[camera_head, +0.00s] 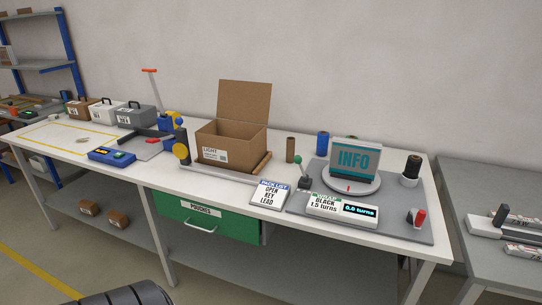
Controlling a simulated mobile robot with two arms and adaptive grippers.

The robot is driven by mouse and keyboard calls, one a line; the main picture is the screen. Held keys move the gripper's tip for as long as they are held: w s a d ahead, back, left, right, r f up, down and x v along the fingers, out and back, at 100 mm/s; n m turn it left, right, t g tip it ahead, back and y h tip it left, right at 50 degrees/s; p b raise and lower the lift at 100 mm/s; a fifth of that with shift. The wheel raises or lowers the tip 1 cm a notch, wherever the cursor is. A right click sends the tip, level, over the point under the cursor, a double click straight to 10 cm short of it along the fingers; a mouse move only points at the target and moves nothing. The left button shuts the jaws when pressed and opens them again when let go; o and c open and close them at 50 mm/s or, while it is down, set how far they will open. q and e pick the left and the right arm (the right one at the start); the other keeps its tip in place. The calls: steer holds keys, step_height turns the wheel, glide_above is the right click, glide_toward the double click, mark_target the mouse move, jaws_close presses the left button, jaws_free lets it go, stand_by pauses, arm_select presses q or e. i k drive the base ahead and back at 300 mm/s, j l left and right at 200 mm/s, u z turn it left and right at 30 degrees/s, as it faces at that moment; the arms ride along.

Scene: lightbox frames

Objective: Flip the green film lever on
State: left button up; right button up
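The green film lever (301,168) has a green ball knob on a short stem over a dark base. It stands at the left edge of the grey wrapping station plate (405,228), on the right part of the white workbench. The stem leans slightly to the left in the picture; I cannot tell from this view whether that is on or off. A turntable (350,194) beside it carries a grey INFO box (356,157). A display (359,210) reads "0.0 turns", next to a card reading "BLACK 1.5 turns".
A black film roll (412,168) and a red-topped control (417,217) stand on the right of the plate. A pick list sign (269,193) is in front of the lever. An open cardboard box (230,145) stands left. Blue and brown rolls are behind. A grey table is right.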

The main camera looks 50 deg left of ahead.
mark_target(297, 159)
steer(key=u, duration=1.45)
steer(key=i+j, duration=0.15)
steer(key=j, duration=0.25)
steer(key=i+j, duration=0.15)
steer(key=j, duration=0.25)
steer(key=i+j, duration=0.1)
steer(key=j, duration=0.3)
steer(key=u, duration=0.05)
